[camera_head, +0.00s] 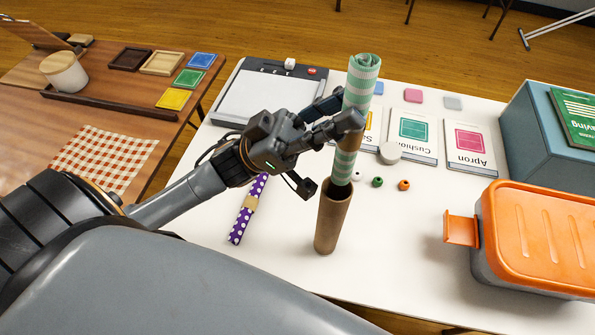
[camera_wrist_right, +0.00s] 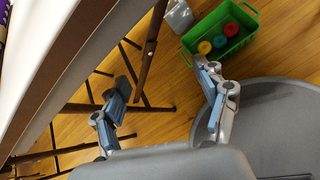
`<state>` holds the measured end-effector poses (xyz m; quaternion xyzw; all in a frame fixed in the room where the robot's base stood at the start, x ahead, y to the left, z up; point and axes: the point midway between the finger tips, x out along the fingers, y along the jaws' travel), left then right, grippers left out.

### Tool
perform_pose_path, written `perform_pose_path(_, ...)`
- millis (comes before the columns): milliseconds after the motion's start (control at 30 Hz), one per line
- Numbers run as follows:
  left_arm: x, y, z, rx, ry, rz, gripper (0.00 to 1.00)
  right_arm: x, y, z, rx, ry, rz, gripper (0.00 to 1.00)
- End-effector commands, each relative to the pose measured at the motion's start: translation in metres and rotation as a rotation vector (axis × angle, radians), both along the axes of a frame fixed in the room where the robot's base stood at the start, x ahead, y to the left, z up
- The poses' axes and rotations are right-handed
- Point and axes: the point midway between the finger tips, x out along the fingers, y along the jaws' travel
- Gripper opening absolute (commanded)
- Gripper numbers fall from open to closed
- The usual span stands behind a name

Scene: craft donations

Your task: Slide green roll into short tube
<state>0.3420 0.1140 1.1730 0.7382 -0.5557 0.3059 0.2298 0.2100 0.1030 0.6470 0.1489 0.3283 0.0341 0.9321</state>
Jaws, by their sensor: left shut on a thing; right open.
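The green and white striped roll (camera_head: 361,84) stands nearly upright in the head view. My left gripper (camera_head: 340,113) is shut on it around its middle. The short brown cardboard tube (camera_head: 332,222) stands upright on the white table below. The roll's lower end meets the tube's open top; whether its tip is inside the rim or just behind it I cannot tell for sure. My right gripper (camera_wrist_right: 165,100) shows only in the right wrist view; it is open and empty, below the table's edge.
A purple dotted roll (camera_head: 248,210) lies left of the tube. Coloured beads (camera_head: 377,182) lie behind it. An orange-lidded box (camera_head: 535,235) stands at right. In the right wrist view, a green basket (camera_wrist_right: 222,32) stands on the floor.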

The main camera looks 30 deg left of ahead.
Motion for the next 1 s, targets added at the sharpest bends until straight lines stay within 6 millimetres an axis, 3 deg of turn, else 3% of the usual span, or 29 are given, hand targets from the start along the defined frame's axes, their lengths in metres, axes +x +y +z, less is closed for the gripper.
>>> perform_pose_path(167,0.0,0.0,0.0,0.0,0.0,0.0,0.0,-0.023,0.03,0.066,-0.052,-0.197,0.149,0.73)
perform_pose_path(300,0.0,0.0,0.0,0.0,0.0,0.0,0.0,-0.02,0.037,0.122,-0.08,-0.327,0.126,0.73)
perform_pose_path(600,0.0,0.0,0.0,0.0,0.0,0.0,0.0,0.005,0.014,0.233,-0.227,-0.59,-0.014,0.73)
perform_pose_path(800,0.0,0.0,0.0,0.0,0.0,0.0,0.0,0.013,-0.001,0.265,-0.301,-0.664,-0.073,0.73)
perform_pose_path(1000,0.0,0.0,0.0,0.0,0.0,0.0,0.0,0.033,-0.003,0.269,-0.311,-0.675,-0.081,0.73)
